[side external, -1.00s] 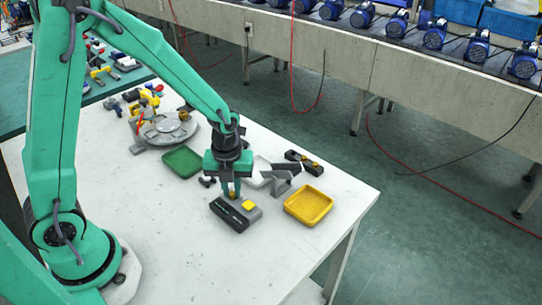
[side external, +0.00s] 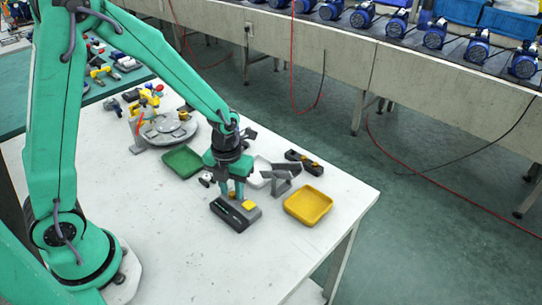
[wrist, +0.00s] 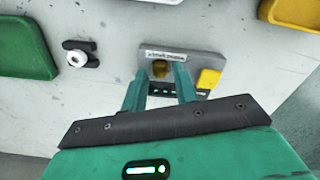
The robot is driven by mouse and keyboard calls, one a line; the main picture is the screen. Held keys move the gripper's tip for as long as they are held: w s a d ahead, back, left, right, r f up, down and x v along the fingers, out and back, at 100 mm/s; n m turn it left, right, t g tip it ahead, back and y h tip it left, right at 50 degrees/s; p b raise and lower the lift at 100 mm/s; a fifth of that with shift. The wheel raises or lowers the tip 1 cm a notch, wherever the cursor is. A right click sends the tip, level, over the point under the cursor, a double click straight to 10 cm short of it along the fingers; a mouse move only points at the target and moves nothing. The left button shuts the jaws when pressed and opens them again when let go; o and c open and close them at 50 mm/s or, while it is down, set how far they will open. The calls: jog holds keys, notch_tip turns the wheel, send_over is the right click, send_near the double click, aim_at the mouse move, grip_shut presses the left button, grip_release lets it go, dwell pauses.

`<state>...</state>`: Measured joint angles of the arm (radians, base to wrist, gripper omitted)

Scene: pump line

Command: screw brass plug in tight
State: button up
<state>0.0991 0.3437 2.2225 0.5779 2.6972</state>
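The brass plug (wrist: 160,69) sits in the top of a grey and dark block (wrist: 205,62), which carries a yellow pad (wrist: 208,79) and a row of small lights. The block also shows in the side external view (side external: 226,214), with the plug (side external: 232,194) small on it. My gripper (wrist: 162,70) points down over the block. Its two fingers stand on either side of the plug with a narrow gap at each side, so it looks open around it. How deep the plug sits is hidden.
A green tray (side external: 183,162) lies left of the block and a yellow tray (side external: 308,206) right of it. A white tray (side external: 258,170), a grey angled stand (side external: 281,180) and a dark holder with brass pieces (side external: 304,163) lie behind. A round grey turntable (side external: 170,130) stands farther left.

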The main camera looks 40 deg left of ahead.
jog(key=shift+r, duration=0.15)
jog(key=shift+r, duration=2.15)
jog(key=shift+n, duration=0.3)
jog(key=n, duration=0.4)
jog(key=shift+r, duration=0.15)
jog(key=n, duration=0.5)
jog(key=shift+r, duration=0.2)
jog(key=n, duration=0.5)
jog(key=shift+r+n, duration=0.2)
jog(key=shift+n, duration=0.1)
jog(key=n, duration=0.5)
jog(key=shift+r, duration=0.15)
jog(key=n, duration=0.6)
jog(key=shift+r+n, duration=0.25)
jog(key=shift+n, duration=0.05)
jog(key=n, duration=0.7)
jog(key=shift+r, duration=0.25)
